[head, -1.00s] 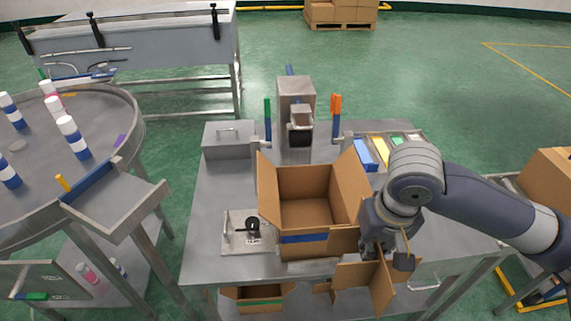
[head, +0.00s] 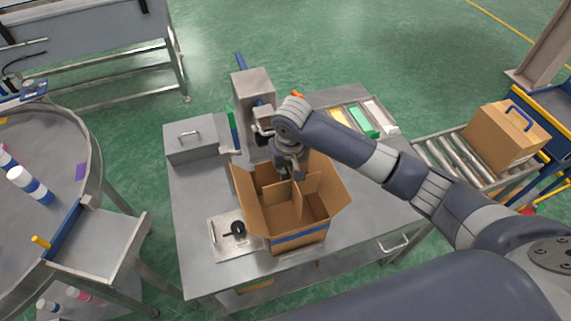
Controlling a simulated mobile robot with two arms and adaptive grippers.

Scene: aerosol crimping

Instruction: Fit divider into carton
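The open cardboard carton (head: 292,240) stands on the metal table with its flaps spread outward and a blue stripe on its front. The brown cross-shaped divider (head: 311,191) is inside the carton, its panels upright and its upper edges near the rim. How deep it sits is hard to tell. My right gripper (head: 287,174) points down at the far side of the carton, shut on the divider's upper part as far as I can see. Its fingertips are small and partly hidden. My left gripper is not in view.
A crimping press (head: 252,90) stands just behind the carton, close to my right arm. A small fixture plate (head: 222,245) lies left of the carton. A grey box (head: 195,140) is at the back left. A roller conveyor (head: 445,160) with a closed carton (head: 503,138) is at right.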

